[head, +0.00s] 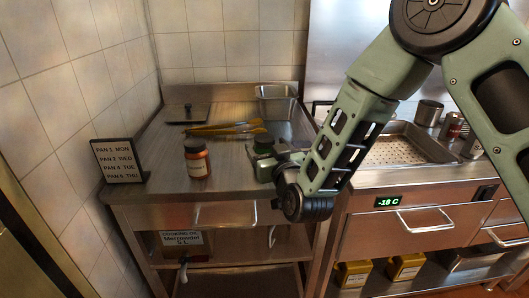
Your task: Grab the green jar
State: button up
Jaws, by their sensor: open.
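A small dark green jar (264,145) seems to stand on the steel counter (225,180), right of the middle. My gripper (265,167) is at the end of the arm, low over the counter, just in front of the jar and slightly below it in the picture. The gripper is open. Its fingertips are small and partly hidden by my wrist, so I cannot tell whether they touch the jar or stand around it. The lower part of the jar is hidden.
A jar with orange contents and a dark lid (196,158) stands left of my gripper. Yellow tongs (225,129) lie behind. A metal container (276,103) stands at the back. A black sign (118,162) stands at the left edge. A perforated pan (400,150) is at the right.

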jog(key=x, duration=0.3)
jog(key=shift+w+f+p, duration=0.1)
jog(key=shift+w+p, duration=0.15)
jog(key=shift+p, duration=0.1)
jog(key=c, duration=1.2)
jog(key=shift+o, duration=0.2)
